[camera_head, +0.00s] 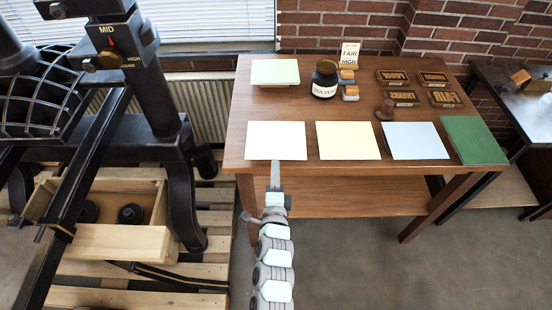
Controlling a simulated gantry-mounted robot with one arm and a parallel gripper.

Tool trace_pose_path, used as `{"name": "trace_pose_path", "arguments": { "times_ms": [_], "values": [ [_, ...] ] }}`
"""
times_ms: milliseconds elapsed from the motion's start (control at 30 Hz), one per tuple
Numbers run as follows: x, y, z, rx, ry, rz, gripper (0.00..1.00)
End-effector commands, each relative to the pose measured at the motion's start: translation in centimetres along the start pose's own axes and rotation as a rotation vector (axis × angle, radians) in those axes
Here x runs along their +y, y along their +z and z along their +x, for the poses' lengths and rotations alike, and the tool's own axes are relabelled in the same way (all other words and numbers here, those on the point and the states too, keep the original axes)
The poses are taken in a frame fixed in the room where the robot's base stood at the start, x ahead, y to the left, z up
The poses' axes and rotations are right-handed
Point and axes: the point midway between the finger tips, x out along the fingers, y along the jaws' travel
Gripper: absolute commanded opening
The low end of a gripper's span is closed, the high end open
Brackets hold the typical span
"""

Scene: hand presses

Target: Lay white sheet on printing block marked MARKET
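The white sheet (276,140) lies flat at the front left of the wooden table. My gripper (275,168) points at the middle of its front edge, seen end-on. Its tip overlaps that edge in the picture; I cannot tell if it touches the sheet or whether its fingers are open. Several dark printing blocks lie face up at the back right: one at back left (392,76), one at back right (434,79), one at front left (401,98), one at front right (445,99). Their lettering is too small to read surely, so I cannot tell which says MARKET.
Cream (348,140), blue (415,140) and green (474,140) sheets continue the front row. A black press (160,140) stands left.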

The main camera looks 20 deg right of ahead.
Motion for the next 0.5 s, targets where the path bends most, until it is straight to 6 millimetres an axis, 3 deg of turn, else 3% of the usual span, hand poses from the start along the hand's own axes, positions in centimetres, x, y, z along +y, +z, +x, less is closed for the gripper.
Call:
{"name": "trace_pose_path", "arguments": {
  "times_ms": [233, 500],
  "values": [
    [0.0, -0.1, 3.4, 0.001, -0.002, 0.000, 0.17],
    [-0.1, 0.0, 4.1, 0.001, -0.002, -0.001, 0.17]
  ]
}}
